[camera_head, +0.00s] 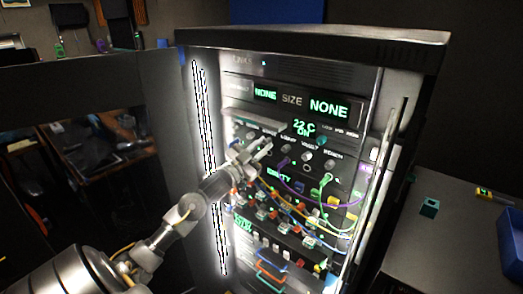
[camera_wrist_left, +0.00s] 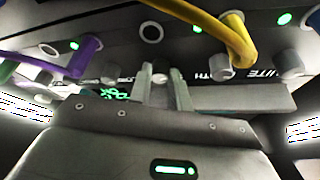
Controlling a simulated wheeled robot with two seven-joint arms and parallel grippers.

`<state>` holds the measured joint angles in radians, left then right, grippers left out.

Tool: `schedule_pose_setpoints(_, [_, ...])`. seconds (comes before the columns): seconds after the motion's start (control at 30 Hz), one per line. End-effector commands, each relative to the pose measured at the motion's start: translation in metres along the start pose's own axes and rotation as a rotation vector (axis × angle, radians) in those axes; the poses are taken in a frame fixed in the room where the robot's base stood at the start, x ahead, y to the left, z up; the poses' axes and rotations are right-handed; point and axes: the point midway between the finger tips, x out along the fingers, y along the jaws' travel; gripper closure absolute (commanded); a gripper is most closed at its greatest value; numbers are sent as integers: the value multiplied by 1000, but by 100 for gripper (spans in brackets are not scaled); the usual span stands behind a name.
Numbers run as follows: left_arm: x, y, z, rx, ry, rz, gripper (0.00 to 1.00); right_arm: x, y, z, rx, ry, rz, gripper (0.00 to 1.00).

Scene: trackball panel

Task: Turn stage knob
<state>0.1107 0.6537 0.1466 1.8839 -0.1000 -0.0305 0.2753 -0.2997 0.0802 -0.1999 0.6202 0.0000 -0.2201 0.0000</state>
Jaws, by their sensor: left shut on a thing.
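My left gripper (camera_head: 262,150) reaches in from the left to the row of small knobs on the rack's front panel. In the left wrist view its two fingers (camera_wrist_left: 162,80) close around a small round knob (camera_wrist_left: 160,77). The fingers hide much of this knob, and its label cannot be read, so I cannot tell by name which knob it is. Further knobs of the same row stand to the right in the head view, one pale and round (camera_head: 307,155). My right gripper is not in view.
The black rack (camera_head: 300,40) has green lit displays (camera_head: 328,108). A shelf-like ledge (camera_head: 250,117) juts out above the knobs. Purple, green and yellow cables (camera_head: 325,220) hang below and to the right. A grey table (camera_head: 440,240) with a blue bin (camera_head: 510,245) stands at right.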

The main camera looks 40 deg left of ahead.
Motion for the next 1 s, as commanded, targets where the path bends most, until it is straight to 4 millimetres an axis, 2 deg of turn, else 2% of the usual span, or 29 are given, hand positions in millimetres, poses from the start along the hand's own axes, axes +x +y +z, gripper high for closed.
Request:
schedule_pose_setpoints(0.2, [0,-2,1,161,0,66,100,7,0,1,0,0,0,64])
schedule_pose_setpoints(0.5, [0,-3,0,301,0,124,100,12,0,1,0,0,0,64])
schedule_pose_setpoints(1.0, [0,-4,0,353,-1,146,100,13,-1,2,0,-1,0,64])
